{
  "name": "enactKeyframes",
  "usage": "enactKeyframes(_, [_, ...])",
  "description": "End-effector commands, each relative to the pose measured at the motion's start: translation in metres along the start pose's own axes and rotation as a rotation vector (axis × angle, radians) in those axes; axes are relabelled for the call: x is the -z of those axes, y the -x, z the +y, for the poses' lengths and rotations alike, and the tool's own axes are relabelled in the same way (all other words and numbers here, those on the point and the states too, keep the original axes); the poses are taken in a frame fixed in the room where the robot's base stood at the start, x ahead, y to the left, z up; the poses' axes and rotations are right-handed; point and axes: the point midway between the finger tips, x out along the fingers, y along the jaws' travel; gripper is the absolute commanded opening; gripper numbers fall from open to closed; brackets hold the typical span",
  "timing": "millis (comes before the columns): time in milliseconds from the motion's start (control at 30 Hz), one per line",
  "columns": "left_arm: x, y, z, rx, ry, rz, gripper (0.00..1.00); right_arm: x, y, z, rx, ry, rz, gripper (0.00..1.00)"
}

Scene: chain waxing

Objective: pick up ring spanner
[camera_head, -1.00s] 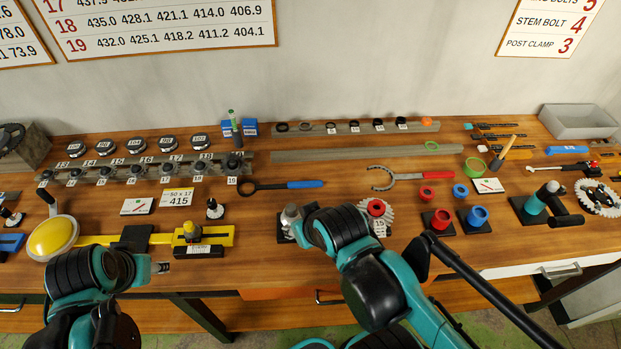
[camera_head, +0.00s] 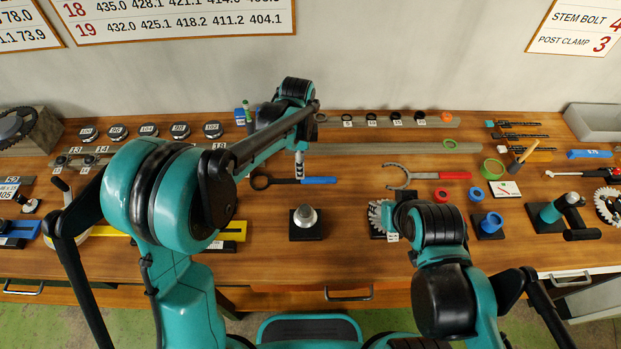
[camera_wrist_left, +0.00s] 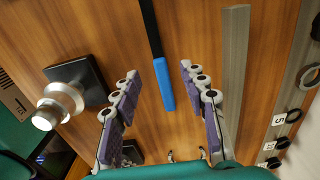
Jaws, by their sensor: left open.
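The ring spanner (camera_head: 318,180) lies flat on the bench, with a black ring end at left and a blue handle at right. My left gripper (camera_head: 299,168) is over it in the head view, near where the black shaft meets the blue handle. In the left wrist view, the gripper (camera_wrist_left: 158,75) is open. The spanner's blue handle (camera_wrist_left: 163,87) shows between its fingers, with no visible contact, and the ring end is out of view. My right arm ends over a toothed sprocket (camera_head: 377,216); its fingers are hidden.
A silver cone on a black base (camera_head: 305,221) stands in front of the spanner. A grey rail (camera_head: 390,148) lies behind it. Bare bench surrounds the cone stand.

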Motion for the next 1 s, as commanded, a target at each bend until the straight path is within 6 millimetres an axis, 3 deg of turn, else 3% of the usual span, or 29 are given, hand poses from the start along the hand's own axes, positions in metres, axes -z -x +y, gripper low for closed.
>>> enactKeyframes(433, [0.010,-0.057,0.002,0.002,0.002,0.001,0.43,-0.011,-0.016,0.000,0.000,0.000,0.000,0.39])
enactKeyframes(667, [0.010,-0.060,0.002,0.002,0.002,0.001,0.43,-0.011,-0.015,0.000,0.000,0.000,0.000,0.39])
enactKeyframes(700, [0.010,-0.059,0.002,0.002,0.003,0.001,0.40,-0.011,-0.015,0.000,0.000,0.000,0.000,0.39])
enactKeyframes(867, [0.009,-0.059,0.002,0.002,0.003,0.001,0.00,-0.011,-0.015,0.000,0.000,0.000,0.000,0.39])
enactKeyframes(1000, [0.009,-0.059,0.002,0.002,0.003,0.001,0.00,-0.011,-0.015,0.000,0.000,0.000,0.000,0.39])
